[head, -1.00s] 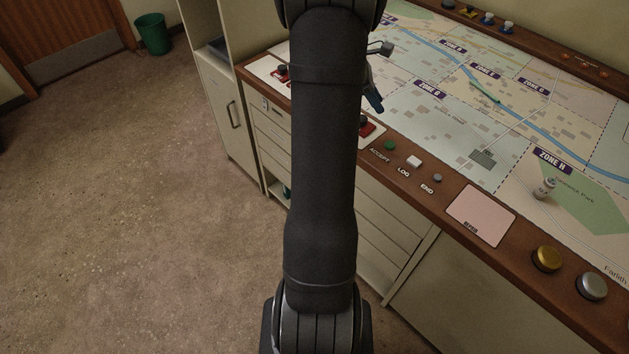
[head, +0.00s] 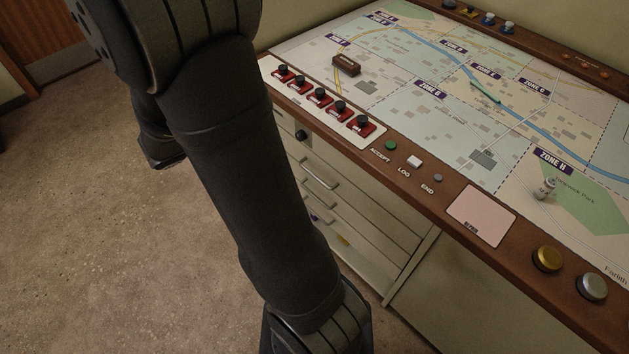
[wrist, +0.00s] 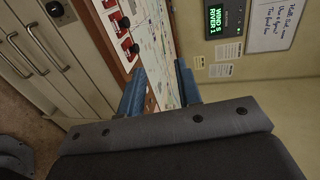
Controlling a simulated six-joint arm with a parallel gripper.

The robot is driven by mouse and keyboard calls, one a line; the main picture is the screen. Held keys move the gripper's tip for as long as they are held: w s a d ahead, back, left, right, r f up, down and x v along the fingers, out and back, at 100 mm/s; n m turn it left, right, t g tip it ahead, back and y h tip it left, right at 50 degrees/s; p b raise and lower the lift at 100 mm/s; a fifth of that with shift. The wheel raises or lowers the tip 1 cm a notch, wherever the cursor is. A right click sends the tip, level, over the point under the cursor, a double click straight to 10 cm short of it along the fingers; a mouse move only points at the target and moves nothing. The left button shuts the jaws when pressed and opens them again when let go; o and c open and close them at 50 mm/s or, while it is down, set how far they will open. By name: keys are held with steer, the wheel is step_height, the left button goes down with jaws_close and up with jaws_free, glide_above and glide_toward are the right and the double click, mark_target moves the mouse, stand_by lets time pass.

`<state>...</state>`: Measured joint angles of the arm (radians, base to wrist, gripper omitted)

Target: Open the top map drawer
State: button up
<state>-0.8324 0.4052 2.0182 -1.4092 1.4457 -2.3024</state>
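The bank of pale map drawers (head: 365,215) sits under the console's left part in the head view, with bar handles on the fronts. The upper drawer front (head: 350,180) looks flush, and a black knob (head: 302,135) shows near the top of the bank. In the wrist view, turned on its side, drawer fronts with bar handles (wrist: 52,52) are at the left. My gripper (wrist: 160,92) is open and empty there, its two blue fingers apart, with the console edge and map beyond them. It touches no handle. The head view does not show my gripper; my arm covers the drawers' left side.
The console's wooden edge (head: 440,213) overhangs the drawers and carries red switches (head: 320,96) and push buttons. A brown block (head: 346,64) and a small pale figure (head: 545,187) stand on the map. The floor (head: 90,250) at left is open.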

step_height(320, 180, down, 38)
steer(key=x, duration=1.7)
steer(key=shift+w+d+f, duration=0.2)
jaws_close()
